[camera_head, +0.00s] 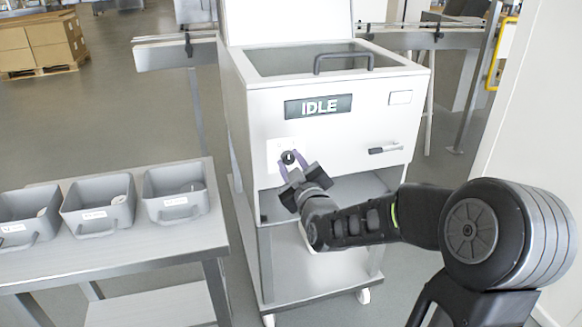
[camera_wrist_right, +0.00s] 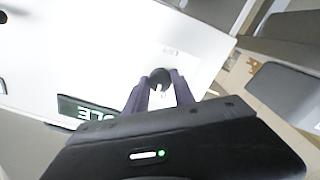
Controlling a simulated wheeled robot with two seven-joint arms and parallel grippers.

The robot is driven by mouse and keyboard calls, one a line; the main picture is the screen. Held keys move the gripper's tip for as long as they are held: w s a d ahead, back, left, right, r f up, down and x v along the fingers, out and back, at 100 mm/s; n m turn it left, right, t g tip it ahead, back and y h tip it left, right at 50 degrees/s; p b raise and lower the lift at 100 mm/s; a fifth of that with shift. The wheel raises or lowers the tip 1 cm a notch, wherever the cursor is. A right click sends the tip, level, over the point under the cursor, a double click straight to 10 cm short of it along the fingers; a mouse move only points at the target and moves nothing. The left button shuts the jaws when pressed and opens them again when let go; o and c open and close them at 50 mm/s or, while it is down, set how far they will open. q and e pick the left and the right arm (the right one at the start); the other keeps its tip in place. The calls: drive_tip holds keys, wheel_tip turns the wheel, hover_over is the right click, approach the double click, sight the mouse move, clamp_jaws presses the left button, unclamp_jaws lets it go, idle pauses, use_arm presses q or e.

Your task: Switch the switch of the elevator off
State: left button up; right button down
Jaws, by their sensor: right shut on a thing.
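The elevator (camera_head: 255,110) is a white cabinet on wheels with a display (camera_head: 318,107) that reads IDLE. Its switch is a small round black knob (camera_head: 289,157) on a pale plate at the left of the front face. My right gripper (camera_head: 288,160) is at the knob, with its two purple fingers on either side of it. In the right wrist view the fingers are shut on the dark knob (camera_wrist_right: 160,77). The knob's exact pointing direction is hard to read. My left gripper is not in view.
A grey table (camera_head: 130,250) at the left holds several grey bins (camera_head: 98,205). A black handle (camera_head: 343,62) is on the elevator's top, and a small lever (camera_head: 385,149) is at its front right. A conveyor (camera_head: 415,38) runs behind.

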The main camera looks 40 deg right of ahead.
drive_tip(key=shift+n+b, duration=0.4)
drive_tip(key=shift+n, duration=1.9)
drive_tip(key=c, duration=1.1)
unclamp_jaws()
drive_tip(key=shift+o, duration=0.2)
drive_tip(key=v, duration=0.7)
drive_tip(key=shift+s+b, duration=0.35)
drive_tip(key=shift+b, duration=0.05)
drive_tip(key=shift+a, duration=0.1)
